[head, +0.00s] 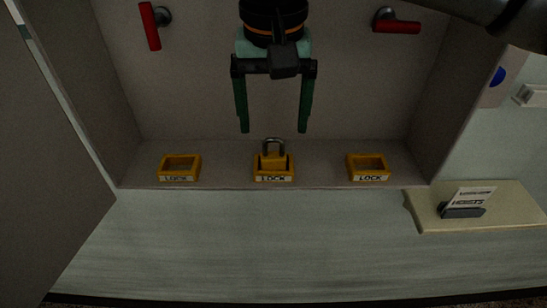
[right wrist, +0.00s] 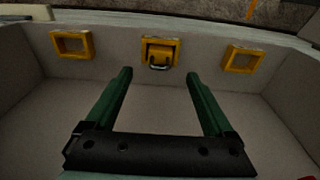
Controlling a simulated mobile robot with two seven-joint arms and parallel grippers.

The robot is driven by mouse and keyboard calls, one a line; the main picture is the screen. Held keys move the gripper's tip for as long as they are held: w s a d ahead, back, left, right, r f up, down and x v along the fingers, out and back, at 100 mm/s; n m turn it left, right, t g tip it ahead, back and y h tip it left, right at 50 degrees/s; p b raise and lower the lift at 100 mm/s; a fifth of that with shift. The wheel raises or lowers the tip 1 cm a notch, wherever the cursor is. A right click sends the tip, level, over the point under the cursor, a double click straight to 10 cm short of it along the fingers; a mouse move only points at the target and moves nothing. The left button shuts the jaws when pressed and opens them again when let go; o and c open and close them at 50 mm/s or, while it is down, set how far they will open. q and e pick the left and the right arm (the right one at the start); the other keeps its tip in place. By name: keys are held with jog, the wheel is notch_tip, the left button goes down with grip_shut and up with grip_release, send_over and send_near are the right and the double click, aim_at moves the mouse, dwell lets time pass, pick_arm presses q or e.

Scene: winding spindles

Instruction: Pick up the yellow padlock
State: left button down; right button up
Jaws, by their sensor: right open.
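The yellow padlock (head: 273,157) stands upright in the middle yellow holder (head: 273,176) on the floor of the grey cabinet, its metal shackle on top. It also shows in the right wrist view (right wrist: 160,53), beyond the fingertips and between their lines. My right gripper (head: 274,131) is open and empty, its green fingers pointing down, above and in front of the padlock in the head view. It shows in the right wrist view too (right wrist: 160,78). The fingers appear apart from the padlock. My left gripper is not in view.
Empty yellow holders stand to the left (head: 179,168) and right (head: 368,168) of the middle one. Red handles (head: 150,26) and (head: 397,26) sit on the back wall. Cabinet side walls flank the space. A beige board with a "HOISTS" card (head: 468,203) lies at right.

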aim_at(274, 138)
jog(key=f, duration=0.5)
jog(key=shift+w+f, duration=0.25)
jog(key=shift+w, duration=0.1)
jog(key=shift+c, duration=0.4)
grip_shut()
